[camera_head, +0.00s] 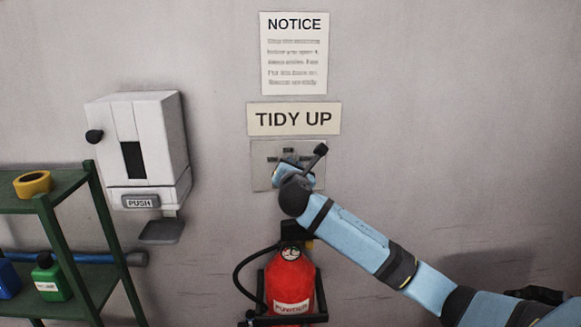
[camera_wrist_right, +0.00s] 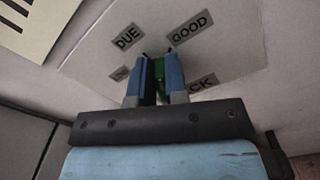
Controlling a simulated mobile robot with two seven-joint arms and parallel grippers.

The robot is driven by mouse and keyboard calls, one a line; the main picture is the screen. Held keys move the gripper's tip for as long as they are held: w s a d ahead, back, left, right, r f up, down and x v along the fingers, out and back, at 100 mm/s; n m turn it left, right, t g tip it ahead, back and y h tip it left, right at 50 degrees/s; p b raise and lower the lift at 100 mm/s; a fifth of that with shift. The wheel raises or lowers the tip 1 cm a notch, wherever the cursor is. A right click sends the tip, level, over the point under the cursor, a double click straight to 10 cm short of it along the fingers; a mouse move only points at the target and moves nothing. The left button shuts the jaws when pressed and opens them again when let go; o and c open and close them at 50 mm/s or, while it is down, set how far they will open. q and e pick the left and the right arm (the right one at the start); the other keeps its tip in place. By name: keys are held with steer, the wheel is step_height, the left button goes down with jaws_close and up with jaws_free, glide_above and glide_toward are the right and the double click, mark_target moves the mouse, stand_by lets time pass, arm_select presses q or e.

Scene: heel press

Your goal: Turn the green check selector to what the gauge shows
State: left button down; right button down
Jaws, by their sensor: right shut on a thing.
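A pale panel (camera_head: 262,178) is on the wall under the TIDY UP sign. In the right wrist view it carries a DUE label (camera_wrist_right: 126,37), a GOOD label (camera_wrist_right: 190,27) and a label ending in CK (camera_wrist_right: 204,82), partly hidden. My right gripper (camera_head: 288,163) is at the panel; in its wrist view the blue fingers (camera_wrist_right: 160,66) are shut on the green selector (camera_wrist_right: 160,68), which is mostly hidden between them. Its pointing direction cannot be told. The gauge (camera_head: 291,253) is on top of the red fire extinguisher (camera_head: 292,284); its needle is too small to read. My left gripper is not in view.
A white PUSH dispenser (camera_head: 150,142) hangs on the wall at the left. A green shelf (camera_head: 48,215) below it holds a yellow tape roll (camera_head: 33,184) and bottles. The extinguisher stands just below my right forearm.

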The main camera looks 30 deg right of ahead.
steer(key=shift+s+d+f+m, duration=0.1)
steer(key=shift+f+m, duration=0.05)
steer(key=shift+m, duration=0.95)
steer(key=shift+s+d+f+m, duration=0.1)
steer(key=shift+m, duration=1)
steer(key=c, duration=1.1)
jaws_free()
steer(key=shift+c, duration=0.2)
steer(key=b+v, duration=0.3)
steer(key=v, duration=1)
steer(key=shift+s, duration=0.35)
